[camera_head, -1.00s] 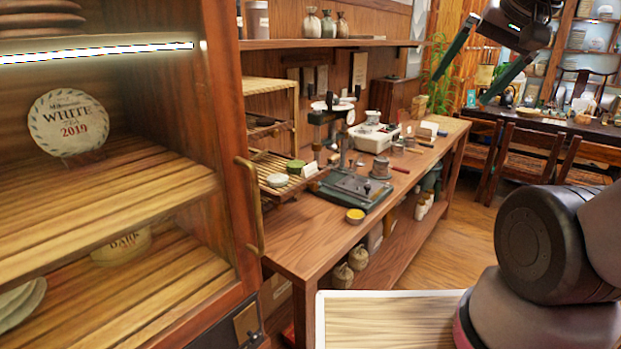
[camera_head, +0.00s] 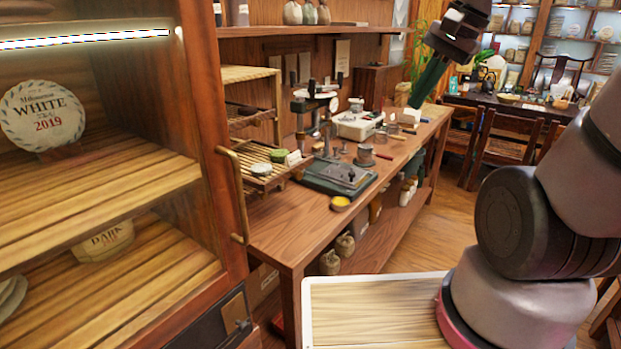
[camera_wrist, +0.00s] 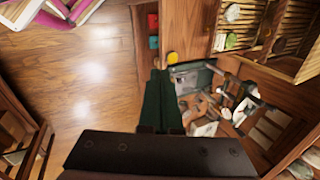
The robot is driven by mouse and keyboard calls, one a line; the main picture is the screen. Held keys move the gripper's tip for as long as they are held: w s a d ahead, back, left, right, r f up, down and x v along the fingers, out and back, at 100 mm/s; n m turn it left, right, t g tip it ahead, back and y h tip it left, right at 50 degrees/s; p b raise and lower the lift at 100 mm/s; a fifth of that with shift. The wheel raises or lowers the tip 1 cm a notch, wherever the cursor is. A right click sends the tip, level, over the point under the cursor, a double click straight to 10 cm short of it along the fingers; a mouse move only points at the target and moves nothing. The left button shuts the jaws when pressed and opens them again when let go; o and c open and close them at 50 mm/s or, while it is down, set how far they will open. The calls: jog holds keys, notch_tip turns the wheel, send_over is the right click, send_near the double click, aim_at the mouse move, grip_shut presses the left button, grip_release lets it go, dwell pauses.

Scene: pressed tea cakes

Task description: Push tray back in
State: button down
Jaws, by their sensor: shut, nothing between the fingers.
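The slatted tray (camera_head: 268,180) juts out from a small wooden rack (camera_head: 276,105) on the long bench. It carries a pale round cake (camera_head: 261,169) and a green one (camera_head: 278,156), with a small white card at its front edge. In the wrist view the tray (camera_wrist: 246,28) shows at the upper right with the cakes on it. My gripper (camera_head: 415,104) is shut and empty, fingers pointing down. It is in the air, right of the tray and clear of it. The wrist view shows its dark green fingers together (camera_wrist: 160,72).
A glass-front cabinet with a brass handle (camera_head: 236,195) stands at the left. A shelf (camera_head: 290,29) runs above. Open floor (camera_head: 440,235) lies right of the bench.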

aim_at(273, 163)
jog(key=w+a+f+m+g+y, duration=0.1)
jog(key=w+a+f+m+y, duration=0.1)
jog(key=w+f+m+y, duration=0.45)
jog(key=w+a+f+m+g+y, duration=0.2)
jog(key=f+m+y, duration=0.1)
jog(key=f+m, duration=0.75)
jog(key=w+a+f+m+g+y, duration=0.1)
jog(key=w+a+f+m+y, duration=0.1)
jog(key=w+f+m+y, duration=0.45)
jog(key=a+f+m+h, duration=0.1)
jog(key=a+f+m, duration=0.1)
jog(key=a, duration=1.1)
jog(key=shift+s+m+h, duration=0.2)
jog(key=shift+m+h, duration=0.1)
jog(key=shift+m, duration=0.15)
jog(key=shift+a, duration=0.1)
jog(key=w+a, duration=0.6)
jog(key=a, duration=0.1)
jog(key=w+a, duration=0.3)
jog(key=a, duration=0.1)
jog(key=shift+a, duration=0.1)
jog(key=shift+w+a+r, duration=0.1)
jog(key=shift+a+r, duration=0.05)
jog(key=shift+a, duration=0.1)
